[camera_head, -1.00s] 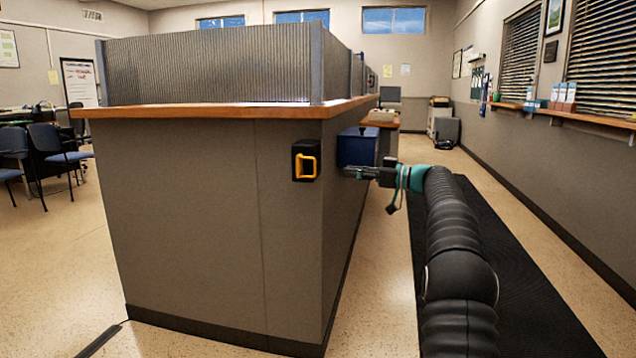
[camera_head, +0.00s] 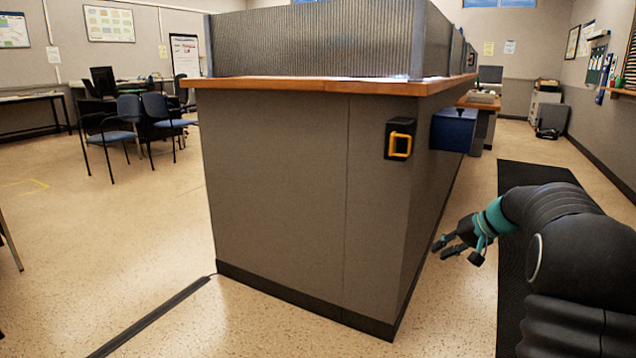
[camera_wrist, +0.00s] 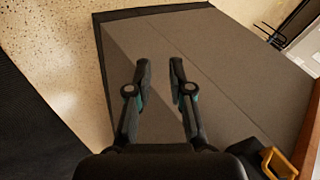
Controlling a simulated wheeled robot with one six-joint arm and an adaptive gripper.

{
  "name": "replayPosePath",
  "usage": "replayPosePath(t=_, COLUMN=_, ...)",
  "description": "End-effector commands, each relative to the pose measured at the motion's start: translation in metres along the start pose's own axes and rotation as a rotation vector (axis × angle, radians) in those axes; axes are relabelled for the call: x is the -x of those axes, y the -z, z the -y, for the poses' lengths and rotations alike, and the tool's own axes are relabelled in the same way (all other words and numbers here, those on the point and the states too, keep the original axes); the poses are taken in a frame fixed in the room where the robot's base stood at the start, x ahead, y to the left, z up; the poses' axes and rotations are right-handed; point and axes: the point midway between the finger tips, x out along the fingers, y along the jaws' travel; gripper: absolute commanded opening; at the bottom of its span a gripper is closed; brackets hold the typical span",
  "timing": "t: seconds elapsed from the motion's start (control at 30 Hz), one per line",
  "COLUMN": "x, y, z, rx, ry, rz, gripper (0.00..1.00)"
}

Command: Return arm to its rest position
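My gripper (camera_head: 452,246) is at the right in the head view, low beside the right side of the grey counter and apart from it. My arm is bent, with the black sleeve coming in from the right edge. In the wrist view my gripper (camera_wrist: 159,82) has its two fingers apart with nothing between them. The grey counter panel shows behind the fingers.
The grey counter (camera_head: 280,190) with a wooden top stands in the middle. A black and yellow handle box (camera_head: 399,139) and a blue box (camera_head: 453,130) are on its side. A black mat (camera_head: 530,172) lies at right. Chairs (camera_head: 165,115) stand far left. Open floor lies at left.

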Motion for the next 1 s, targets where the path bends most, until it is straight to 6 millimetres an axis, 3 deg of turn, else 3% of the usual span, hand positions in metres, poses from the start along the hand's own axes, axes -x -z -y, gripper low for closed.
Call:
replayPosePath(t=0.1, x=0.009, y=-0.051, z=0.010, rx=-0.039, ry=-0.106, rz=0.050, gripper=0.20)
replayPosePath(t=0.5, x=0.048, y=-0.209, z=0.028, rx=-0.022, ry=-0.396, rz=0.117, gripper=0.20)
replayPosePath(t=0.8, x=0.077, y=-0.312, z=0.032, rx=0.117, ry=-0.526, rz=0.106, gripper=0.20)
replayPosePath(t=1.0, x=0.093, y=-0.369, z=0.034, rx=0.252, ry=-0.563, rz=0.086, gripper=0.20)
